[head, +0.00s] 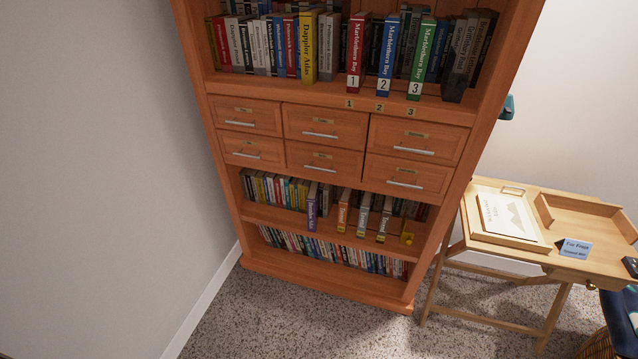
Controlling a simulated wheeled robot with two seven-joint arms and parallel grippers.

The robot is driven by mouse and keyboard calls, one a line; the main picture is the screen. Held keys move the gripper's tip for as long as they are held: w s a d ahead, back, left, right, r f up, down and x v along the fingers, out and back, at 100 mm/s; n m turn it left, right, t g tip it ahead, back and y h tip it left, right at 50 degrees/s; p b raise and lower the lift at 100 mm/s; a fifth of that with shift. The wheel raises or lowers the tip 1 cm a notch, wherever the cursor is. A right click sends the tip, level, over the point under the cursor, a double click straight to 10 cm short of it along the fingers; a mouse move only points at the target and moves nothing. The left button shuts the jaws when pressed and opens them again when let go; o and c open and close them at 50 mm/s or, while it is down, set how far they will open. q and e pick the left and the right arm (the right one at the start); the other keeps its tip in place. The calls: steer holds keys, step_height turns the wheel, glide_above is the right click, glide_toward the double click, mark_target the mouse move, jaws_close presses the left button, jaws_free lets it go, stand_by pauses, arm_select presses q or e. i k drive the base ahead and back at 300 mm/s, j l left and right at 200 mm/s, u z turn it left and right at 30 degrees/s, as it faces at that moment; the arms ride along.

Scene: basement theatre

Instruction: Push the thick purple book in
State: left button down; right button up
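The thick purple book (312,206) stands upright on the upper of the two low shelves, below the drawers. Its spine juts out toward me past the row of books to its left. To its right, an orange-spined book (343,210) and two books with pale spines (363,214) also stick out. Neither of my grippers shows in the head view.
The orange wooden bookcase (340,275) has several drawers (320,134) above that shelf. A yellow object (407,238) sits at the shelf's right end. A wooden tray table (510,262) stands at right. The left wall (90,180) is close; speckled carpet (300,325) lies clear in front.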

mark_target(312, 197)
steer(key=i+l+u, duration=0.1)
steer(key=i, duration=0.35)
steer(key=i+l+u, duration=0.1)
steer(key=i+l, duration=0.2)
steer(key=i+l+u, duration=0.1)
steer(key=i+l, duration=0.15)
steer(key=i, duration=0.3)
